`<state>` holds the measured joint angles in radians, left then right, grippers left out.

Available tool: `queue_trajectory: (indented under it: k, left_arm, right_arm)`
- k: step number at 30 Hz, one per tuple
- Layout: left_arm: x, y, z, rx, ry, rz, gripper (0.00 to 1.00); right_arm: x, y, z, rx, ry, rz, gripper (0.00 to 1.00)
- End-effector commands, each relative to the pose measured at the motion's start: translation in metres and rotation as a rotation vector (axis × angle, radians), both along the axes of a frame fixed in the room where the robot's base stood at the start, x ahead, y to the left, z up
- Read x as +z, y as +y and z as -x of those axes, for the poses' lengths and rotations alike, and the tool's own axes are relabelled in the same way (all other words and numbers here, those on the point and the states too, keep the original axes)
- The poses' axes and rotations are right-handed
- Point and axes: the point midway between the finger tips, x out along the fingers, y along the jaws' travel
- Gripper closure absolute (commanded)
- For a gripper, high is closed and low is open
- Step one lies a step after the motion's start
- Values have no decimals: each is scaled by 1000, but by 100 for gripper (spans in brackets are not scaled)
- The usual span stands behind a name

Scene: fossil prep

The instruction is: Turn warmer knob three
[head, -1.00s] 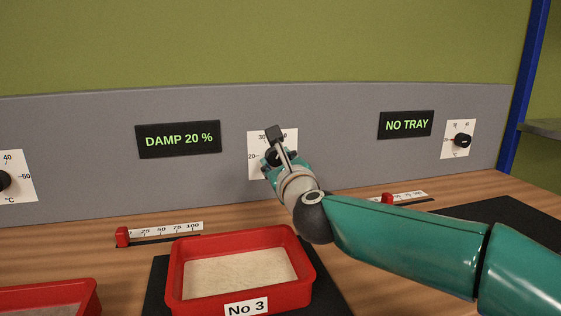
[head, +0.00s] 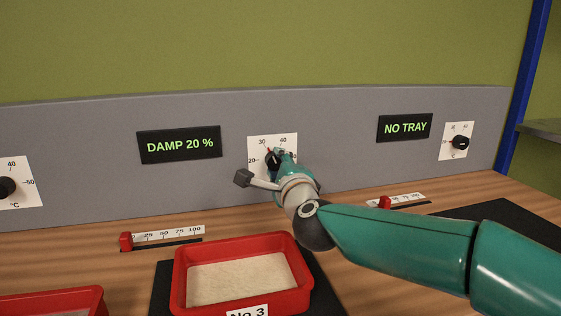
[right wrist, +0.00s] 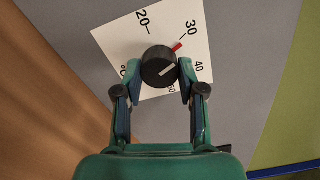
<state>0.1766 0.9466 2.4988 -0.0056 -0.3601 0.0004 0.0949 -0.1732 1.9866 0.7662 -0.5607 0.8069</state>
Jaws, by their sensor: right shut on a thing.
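The black round knob (right wrist: 157,60) of the warmer above tray No 3 sits on a white dial plate (right wrist: 112,42) with numbers. It also shows partly in the head view (head: 271,158). A red mark shows at the knob's edge by the 30 tick, and a short white line is on its face. My right gripper (right wrist: 161,72) is shut on the knob, one finger on each side. In the head view my right gripper (head: 276,161) hides part of the dial. My left gripper is not in view.
The display (head: 179,144) left of the dial reads DAMP 20 %. Another display (head: 404,127) reads NO TRAY. A red tray (head: 180,275) with pale contents stands in front. Red sliders (head: 126,241) sit on the bench. Other knobs (head: 460,142) are on the grey panel.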

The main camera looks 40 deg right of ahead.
Motion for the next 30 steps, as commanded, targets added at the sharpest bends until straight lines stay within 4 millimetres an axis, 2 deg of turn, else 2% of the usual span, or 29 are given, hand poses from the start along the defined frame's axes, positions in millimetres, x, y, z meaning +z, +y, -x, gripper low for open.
queue_trajectory:
  k: [30]
  left_arm:
    - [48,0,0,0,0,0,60]
  right_arm:
    - [-4,2,-1,12,469,826,96]
